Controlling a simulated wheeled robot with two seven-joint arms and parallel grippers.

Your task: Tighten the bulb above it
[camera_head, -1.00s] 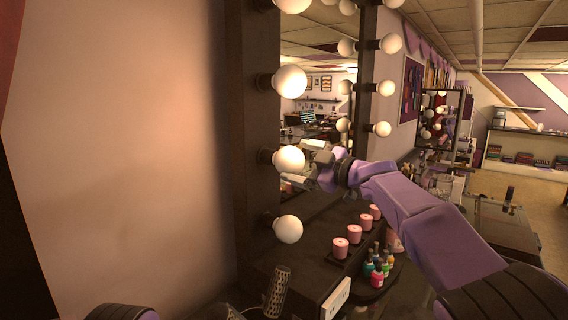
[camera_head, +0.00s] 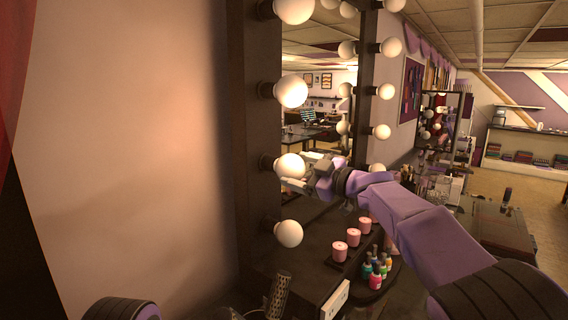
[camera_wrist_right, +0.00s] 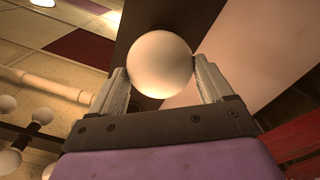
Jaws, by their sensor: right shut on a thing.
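The bulb (camera_head: 290,166) is a round white globe on the left post of the mirror frame (camera_head: 250,130), one up from the lowest bulb. My right gripper (camera_head: 298,172) reaches it from the right. In the right wrist view the bulb (camera_wrist_right: 160,64) sits between the two fingers of the right gripper (camera_wrist_right: 160,80), which are shut on its sides. The bulb's base is hidden behind the globe there. Only a dark rounded part of my left arm shows at the bottom left of the head view; the left gripper is not seen.
Other bulbs sit above (camera_head: 291,91) and below (camera_head: 289,233) the held one. Pink candles (camera_head: 339,250) and nail polish bottles (camera_head: 376,270) stand on the counter below my right arm. A perforated dark cylinder (camera_head: 279,292) stands at the bottom. Bare wall fills the left.

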